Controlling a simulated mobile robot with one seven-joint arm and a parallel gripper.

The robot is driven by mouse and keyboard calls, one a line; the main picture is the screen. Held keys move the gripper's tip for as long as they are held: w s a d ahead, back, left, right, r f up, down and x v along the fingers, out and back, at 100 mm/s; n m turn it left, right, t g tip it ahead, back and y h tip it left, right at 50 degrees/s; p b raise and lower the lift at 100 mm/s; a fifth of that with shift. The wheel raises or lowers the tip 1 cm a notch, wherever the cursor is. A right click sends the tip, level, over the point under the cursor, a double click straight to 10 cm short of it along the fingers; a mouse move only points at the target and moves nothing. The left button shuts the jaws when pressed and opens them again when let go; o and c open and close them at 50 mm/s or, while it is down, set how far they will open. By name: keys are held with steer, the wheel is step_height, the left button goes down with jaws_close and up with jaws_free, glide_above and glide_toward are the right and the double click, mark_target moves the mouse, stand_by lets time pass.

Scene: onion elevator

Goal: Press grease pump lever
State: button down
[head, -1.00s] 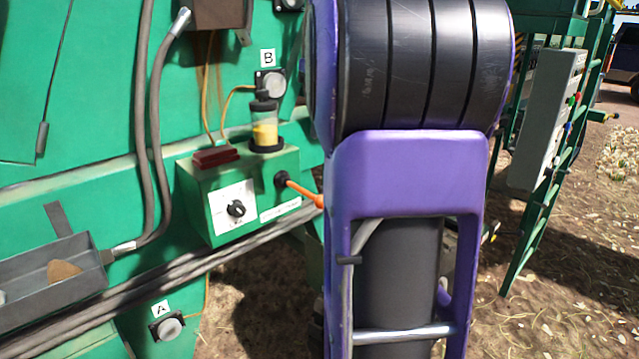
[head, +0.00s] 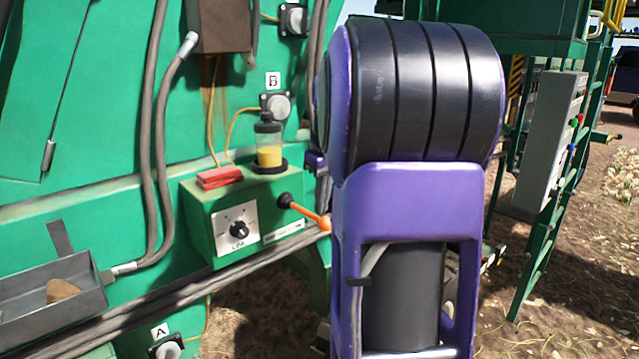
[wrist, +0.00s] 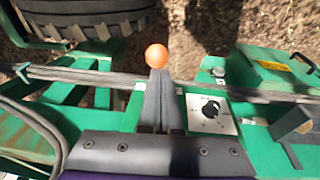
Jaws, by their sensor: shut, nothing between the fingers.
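The grease pump is a green box (head: 198,222) with a dial (head: 238,230) on its front. Its orange lever (head: 309,214) sticks out from a dark pivot on the right side, slanting down to the right. In the wrist view an orange ball (wrist: 156,56), apparently the lever's knob, shows at the fingertips of my gripper (wrist: 158,72). The fingers are shut and empty; I cannot tell whether they touch the ball. The dial also shows in the wrist view (wrist: 211,112), right of the fingers.
A clear jar (head: 269,150) with yellow grease and a red block (head: 219,178) sit on the box. Grey hoses (head: 150,160) hang to the left, above a grey tray (head: 45,295). Thick pipes (head: 180,300) run below the box. A tire (wrist: 85,18) shows in the wrist view.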

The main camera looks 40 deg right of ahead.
steer(key=shift+s+d+f, duration=0.1)
steer(key=shift+f, duration=0.45)
steer(key=shift+f, duration=0.1)
